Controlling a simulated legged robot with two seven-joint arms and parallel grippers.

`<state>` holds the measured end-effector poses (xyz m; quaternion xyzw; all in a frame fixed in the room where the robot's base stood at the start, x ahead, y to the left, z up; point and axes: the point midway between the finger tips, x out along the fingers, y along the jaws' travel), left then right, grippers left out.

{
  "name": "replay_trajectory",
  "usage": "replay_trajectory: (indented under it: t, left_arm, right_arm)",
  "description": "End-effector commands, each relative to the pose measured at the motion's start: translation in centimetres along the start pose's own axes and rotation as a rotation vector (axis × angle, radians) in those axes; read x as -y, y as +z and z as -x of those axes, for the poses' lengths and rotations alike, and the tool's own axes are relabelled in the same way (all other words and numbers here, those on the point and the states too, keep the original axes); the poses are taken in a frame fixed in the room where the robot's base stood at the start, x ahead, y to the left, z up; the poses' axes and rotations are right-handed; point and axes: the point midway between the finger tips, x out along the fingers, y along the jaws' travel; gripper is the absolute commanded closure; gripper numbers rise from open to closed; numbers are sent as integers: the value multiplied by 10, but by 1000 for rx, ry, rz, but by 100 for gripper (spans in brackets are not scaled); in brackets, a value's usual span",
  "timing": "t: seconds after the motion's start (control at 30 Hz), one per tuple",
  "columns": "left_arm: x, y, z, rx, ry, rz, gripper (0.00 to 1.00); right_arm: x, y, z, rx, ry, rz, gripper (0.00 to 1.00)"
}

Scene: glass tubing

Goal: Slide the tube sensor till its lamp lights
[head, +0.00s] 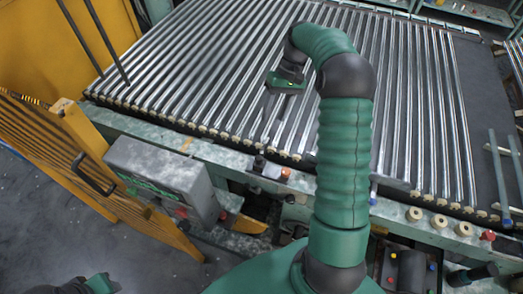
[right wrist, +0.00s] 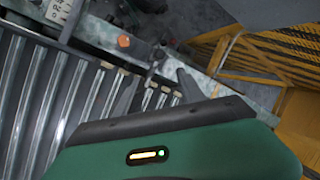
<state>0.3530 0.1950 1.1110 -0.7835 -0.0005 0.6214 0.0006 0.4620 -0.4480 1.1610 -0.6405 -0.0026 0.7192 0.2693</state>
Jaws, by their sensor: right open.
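A small dark block (head: 259,162) sits on the green front rail, beside an orange lamp-like cap (head: 285,174). They look like the sensor parts, but I cannot tell for sure. In the right wrist view a dark upright piece (right wrist: 158,56) stands near an orange cap (right wrist: 124,41) on the rail. Whether any lamp is lit is not clear. My right gripper (head: 277,98) is open and empty above the glass tubes (head: 215,70), behind the rail. Its fingers show apart in the wrist view (right wrist: 155,90). A green and dark part of my left arm shows at the bottom left; its jaws are unclear.
A grey control box (head: 160,175) stands at the front left, beside a yellow slatted guard (head: 75,150). Cream rollers (head: 438,221) and a red knob (head: 487,236) sit on the right of the rail. Blue-grey bars (head: 497,170) stand at the far right.

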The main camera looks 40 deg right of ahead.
Motion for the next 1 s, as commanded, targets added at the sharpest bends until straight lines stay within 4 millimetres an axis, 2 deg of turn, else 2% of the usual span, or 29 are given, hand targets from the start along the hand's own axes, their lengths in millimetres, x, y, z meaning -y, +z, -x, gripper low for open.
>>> replay_trajectory:
  t: [0.03, 0.4, 0.5, 0.6, 0.7, 0.83, 1.0]
  left_arm:
    - [0, 2, -7, 0, 0, 0, 64]
    - [0, 8, -32, 0, 0, 0, 64]
    - [0, 9, -38, 0, 0, 0, 64]
    - [0, 10, -41, 0, 0, 0, 64]
    - [0, 10, -42, 0, 0, 0, 64]
    - [0, 10, -41, 0, 0, 0, 64]
    - [0, 9, -37, 0, 0, 0, 64]
  right_arm:
    - [-2, -1, -3, -2, -1, 145, 54]
    - [-4, 3, -2, -1, 4, 1381, 54]
    - [-5, 3, -1, 1, 7, 1680, 54]
    - [-4, 4, 1, 3, 9, 1897, 54]
    - [-5, 5, 2, 5, 10, 2013, 54]
    - [-4, 6, -4, 6, 8, 2048, 54]
    - [-4, 6, -36, 7, 3, 2046, 54]
